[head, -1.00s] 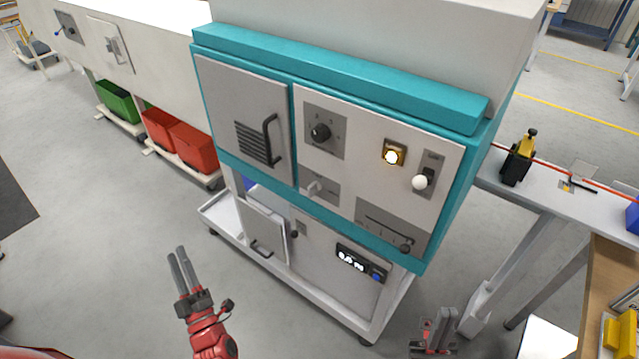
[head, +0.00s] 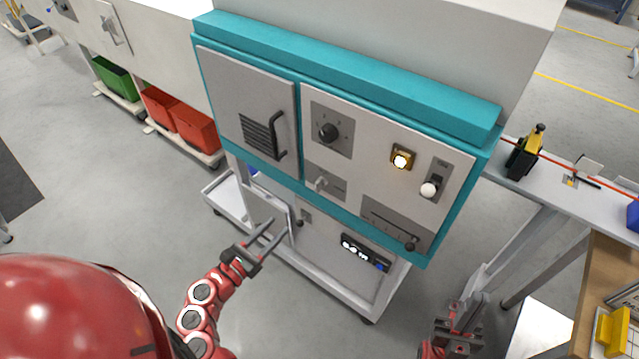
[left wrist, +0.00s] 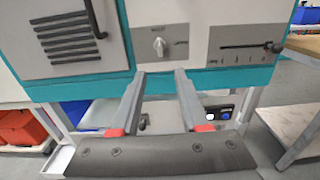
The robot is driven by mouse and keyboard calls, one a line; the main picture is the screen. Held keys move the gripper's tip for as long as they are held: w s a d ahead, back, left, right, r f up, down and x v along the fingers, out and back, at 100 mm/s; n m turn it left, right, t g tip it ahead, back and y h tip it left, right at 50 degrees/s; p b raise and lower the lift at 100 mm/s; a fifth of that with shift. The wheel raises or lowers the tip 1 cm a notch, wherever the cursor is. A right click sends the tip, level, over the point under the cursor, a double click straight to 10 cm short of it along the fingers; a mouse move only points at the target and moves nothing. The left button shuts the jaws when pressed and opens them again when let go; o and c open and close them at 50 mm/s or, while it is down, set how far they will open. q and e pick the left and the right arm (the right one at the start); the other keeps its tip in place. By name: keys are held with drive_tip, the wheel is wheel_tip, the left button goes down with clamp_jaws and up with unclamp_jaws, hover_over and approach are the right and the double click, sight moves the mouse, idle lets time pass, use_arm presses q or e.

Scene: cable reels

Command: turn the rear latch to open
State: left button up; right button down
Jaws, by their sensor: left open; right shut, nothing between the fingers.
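A small silver turn latch (head: 320,183) sits on a grey plate low on the front panel of the teal-framed machine. In the left wrist view the latch (left wrist: 160,46) stands above and just beyond the fingertips, with its grip roughly upright. I cannot tell whether this is the rear latch. My left gripper (head: 279,227) is open and empty, below the latch and apart from it. Its two fingers also show in the left wrist view (left wrist: 160,75). My right gripper (head: 468,302) is shut and empty at the lower right.
The same panel carries a black dial (head: 328,133), a lit yellow button (head: 401,160), a white-knobbed lever (head: 429,189) and a slider (head: 410,246). A door with a black handle (head: 279,136) is to the left. A side table (head: 560,195) stands right.

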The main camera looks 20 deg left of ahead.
sight(315, 188)
use_arm(q)
drive_tip(key=p+x, duration=0.4)
drive_tip(key=x, duration=1.2)
drive_tip(key=shift+a, duration=0.1)
drive_tip(key=shift+w+d+f, duration=0.1)
drive_tip(key=shift+w+d, duration=0.15)
drive_tip(key=shift+w, duration=0.3)
clamp_jaws()
